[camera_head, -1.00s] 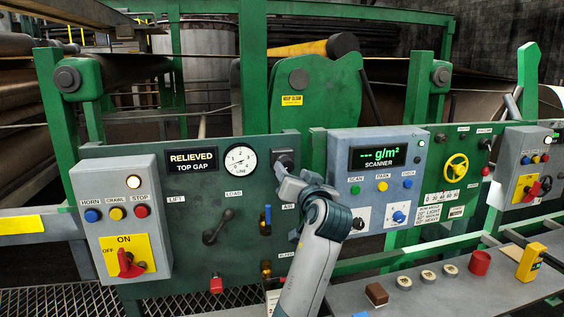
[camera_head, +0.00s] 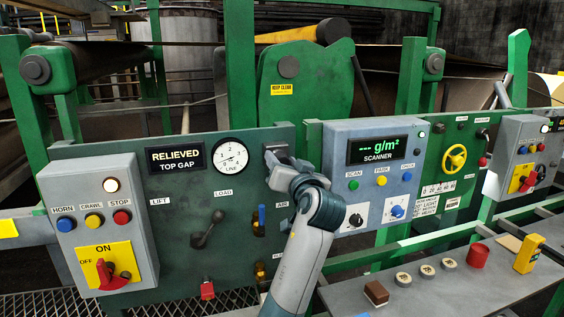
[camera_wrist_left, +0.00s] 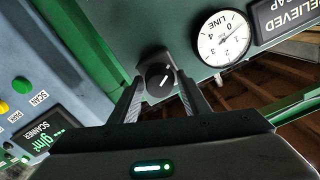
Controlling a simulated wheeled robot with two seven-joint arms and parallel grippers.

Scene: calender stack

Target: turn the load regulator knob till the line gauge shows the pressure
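The load regulator knob (camera_wrist_left: 160,76) is round and black with a white pointer line, on the green panel in the left wrist view. My left gripper (camera_wrist_left: 160,82) is open, with one finger on each side of the knob; contact cannot be made out. In the head view my left gripper (camera_head: 279,160) is at the panel's upper right and hides the knob. The white line gauge (camera_head: 231,155) is left of it; it shows upside down in the left wrist view (camera_wrist_left: 222,38). Its needle appears near the low end. My right gripper is out of view.
A RELIEVED / TOP GAP display (camera_head: 176,159) is left of the gauge. The grey scanner box (camera_head: 340,145) stands close to the right of my left arm. A crank handle (camera_head: 207,229) and a blue-handled valve (camera_head: 261,219) are below. A switch box (camera_head: 98,220) juts out at left.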

